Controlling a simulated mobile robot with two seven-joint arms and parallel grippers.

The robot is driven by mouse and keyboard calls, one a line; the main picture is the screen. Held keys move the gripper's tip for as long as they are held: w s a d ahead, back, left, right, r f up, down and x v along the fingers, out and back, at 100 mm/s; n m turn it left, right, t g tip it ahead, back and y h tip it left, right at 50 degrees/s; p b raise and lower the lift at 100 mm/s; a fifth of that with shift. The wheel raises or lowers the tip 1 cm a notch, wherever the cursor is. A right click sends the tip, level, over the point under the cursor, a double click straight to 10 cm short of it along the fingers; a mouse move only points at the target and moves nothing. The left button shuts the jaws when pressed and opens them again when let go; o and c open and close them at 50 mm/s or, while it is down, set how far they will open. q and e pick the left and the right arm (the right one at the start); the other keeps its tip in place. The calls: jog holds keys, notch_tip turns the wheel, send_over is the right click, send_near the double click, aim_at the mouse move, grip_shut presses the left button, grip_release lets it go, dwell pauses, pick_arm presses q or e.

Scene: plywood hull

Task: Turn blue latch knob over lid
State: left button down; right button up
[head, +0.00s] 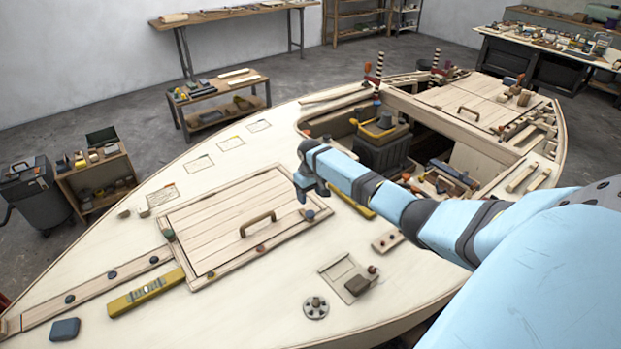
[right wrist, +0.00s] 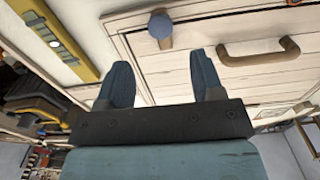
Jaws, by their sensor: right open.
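The hatch lid (head: 215,215) is a pale planked panel in the deck with a brown handle (head: 257,222). In the right wrist view the blue latch knob (right wrist: 160,26) has a wooden stem and stands at the lid's edge, left of the handle (right wrist: 258,50). My right gripper (right wrist: 160,62) is open and empty, and the knob lies just beyond the gap between its fingertips, apart from them. My left gripper is not in view.
Other small knobs, one green (head: 168,234) and one red (head: 260,248), sit around the lid's frame. A yellow level (head: 146,292) lies on the deck at left. The open cockpit holds a dark toolbox (head: 380,150).

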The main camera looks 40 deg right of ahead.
notch_tip(320, 180, up, 6)
jog(key=shift+f, duration=0.1)
dwell(0.6)
jog(key=s+a+f+n+t, duration=0.15)
jog(key=s+a+f, duration=0.25)
jog(key=s+a, duration=0.6)
jog(key=s+a+f+n, duration=0.2)
jog(key=s+a+f, duration=0.2)
jog(key=s+a, duration=0.6)
jog(key=s+a+r+t, duration=0.1)
jog(key=s+a+r, duration=0.45)
jog(key=s, duration=0.45)
jog(key=s+a+r+t, duration=0.1)
jog(key=s+a+r, duration=0.4)
jog(key=s, duration=0.4)
jog(key=w+a+f+t+y, duration=0.1)
jog(key=w+a+f+t, duration=0.1)
jog(key=f, duration=0.4)
jog(key=w+a+f+t+y, duration=0.2)
jog(key=w+a+f+t, duration=0.1)
jog(key=f, duration=0.4)
jog(key=shift+w+n+t, duration=0.45)
jog(key=shift+t, duration=0.8)
